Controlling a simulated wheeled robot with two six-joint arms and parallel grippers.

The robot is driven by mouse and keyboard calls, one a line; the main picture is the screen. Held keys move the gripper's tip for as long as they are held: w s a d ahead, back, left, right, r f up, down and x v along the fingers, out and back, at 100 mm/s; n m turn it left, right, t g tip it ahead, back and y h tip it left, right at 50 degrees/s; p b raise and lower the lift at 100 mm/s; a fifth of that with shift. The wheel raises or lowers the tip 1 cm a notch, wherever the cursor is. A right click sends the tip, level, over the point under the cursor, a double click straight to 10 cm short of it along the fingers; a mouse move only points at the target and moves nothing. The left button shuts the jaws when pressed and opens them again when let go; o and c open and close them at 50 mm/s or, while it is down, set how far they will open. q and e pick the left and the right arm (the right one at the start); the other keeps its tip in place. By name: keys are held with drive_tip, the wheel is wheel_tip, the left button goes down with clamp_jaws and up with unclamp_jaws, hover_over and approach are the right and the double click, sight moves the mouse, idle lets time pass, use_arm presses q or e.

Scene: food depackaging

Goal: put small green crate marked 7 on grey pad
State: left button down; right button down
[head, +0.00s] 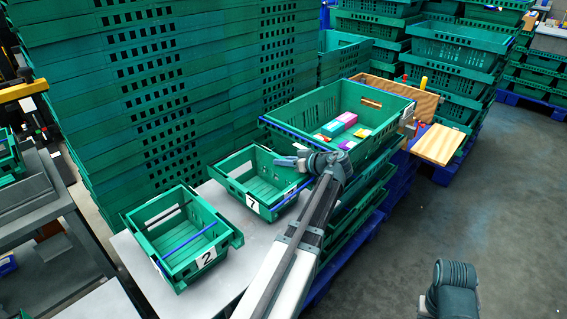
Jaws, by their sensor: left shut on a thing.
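The small green crate marked 7 (232,188) is at the middle, over the light grey table top (222,203). It is empty, and its white label faces the front. My left gripper (288,162) is shut on the crate's right rim, near the back corner. I cannot tell whether the crate rests on the table or is slightly raised. No separate grey pad can be made out with certainty. A dark part of my right arm shows at the bottom right; its gripper is not visible.
A small green crate marked 2 (208,257) stands close on the left. A large green crate (290,117) holding colourful packages tops a stack on the right. Tall green crate stacks (205,60) rise behind. Open grey floor (495,190) lies to the right.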

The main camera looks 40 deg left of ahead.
use_arm(q)
drive_tip(key=c, duration=0.7)
unclamp_jaws()
drive_tip(key=shift+f, duration=0.1)
drive_tip(key=shift+c, duration=0.2)
drive_tip(key=shift+r, duration=0.25)
drive_tip(key=p+v, duration=0.4)
drive_tip(key=v, duration=0.7)
drive_tip(key=shift+d+p, duration=0.15)
drive_tip(key=shift+p, duration=0.15)
drive_tip(key=shift+d+r, duration=0.1)
drive_tip(key=shift+d, duration=0.25)
